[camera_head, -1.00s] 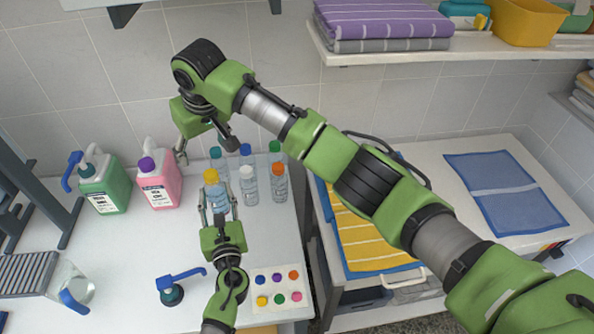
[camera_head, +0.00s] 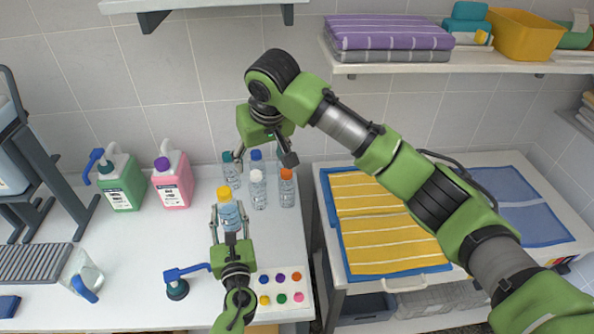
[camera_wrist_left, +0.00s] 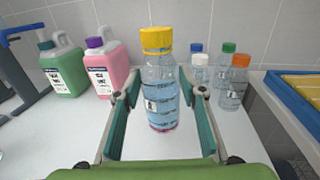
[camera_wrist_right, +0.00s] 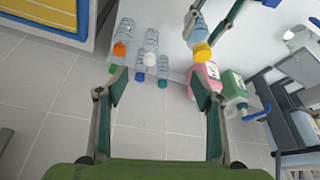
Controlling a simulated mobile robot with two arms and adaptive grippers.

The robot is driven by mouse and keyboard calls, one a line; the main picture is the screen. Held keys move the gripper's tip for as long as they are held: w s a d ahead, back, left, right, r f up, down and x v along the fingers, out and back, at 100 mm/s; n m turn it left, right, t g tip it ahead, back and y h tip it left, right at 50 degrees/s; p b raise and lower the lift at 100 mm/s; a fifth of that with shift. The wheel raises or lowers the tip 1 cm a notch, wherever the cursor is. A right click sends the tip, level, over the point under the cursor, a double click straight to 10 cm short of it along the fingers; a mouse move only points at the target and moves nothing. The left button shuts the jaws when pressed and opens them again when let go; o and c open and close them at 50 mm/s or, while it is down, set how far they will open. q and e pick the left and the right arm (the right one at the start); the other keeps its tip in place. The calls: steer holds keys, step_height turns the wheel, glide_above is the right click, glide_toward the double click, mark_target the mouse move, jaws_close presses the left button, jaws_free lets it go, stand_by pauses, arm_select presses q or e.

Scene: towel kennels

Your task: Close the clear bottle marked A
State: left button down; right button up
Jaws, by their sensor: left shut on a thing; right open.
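A clear bottle (camera_head: 229,221) with a yellow cap (camera_head: 224,192) stands upright between the fingers of my left gripper (camera_head: 228,209), which is shut on it. The left wrist view shows this bottle (camera_wrist_left: 161,95) with its cap seated on top and a small label whose letter I cannot read. How tight the cap is, I cannot tell. My right gripper (camera_head: 264,157) is open and empty, above and behind it, in front of the wall. Behind stand more clear bottles with teal (camera_head: 227,157), blue (camera_head: 256,155), white (camera_head: 257,176), orange (camera_head: 287,174) and green (camera_wrist_left: 229,47) caps.
A green jug (camera_head: 120,185) and a pink jug (camera_head: 173,185) stand at the left. A blue-handled pump (camera_head: 178,284), a pitcher (camera_head: 82,272) and a card with coloured dots (camera_head: 272,299) lie nearer. A shelf (camera_head: 430,66) hangs at upper right.

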arm_select(q)
steer(key=shift+f+b, duration=0.55)
steer(key=shift+f, duration=0.15)
steer(key=shift+s, duration=0.1)
arm_select(e)
steer(key=s+d+f+m, duration=0.1)
steer(key=s+d, duration=0.2)
steer(key=d, duration=0.5)
steer(key=shift+s+m+h, duration=0.3)
steer(key=shift+a, duration=0.1)
arm_select(q)
steer(key=c, duration=1.2)
jaws_free()
steer(key=shift+c, duration=0.2)
steer(key=s+d, duration=0.2)
steer(key=s, duration=0.9)
steer(key=shift+s, duration=0.4)
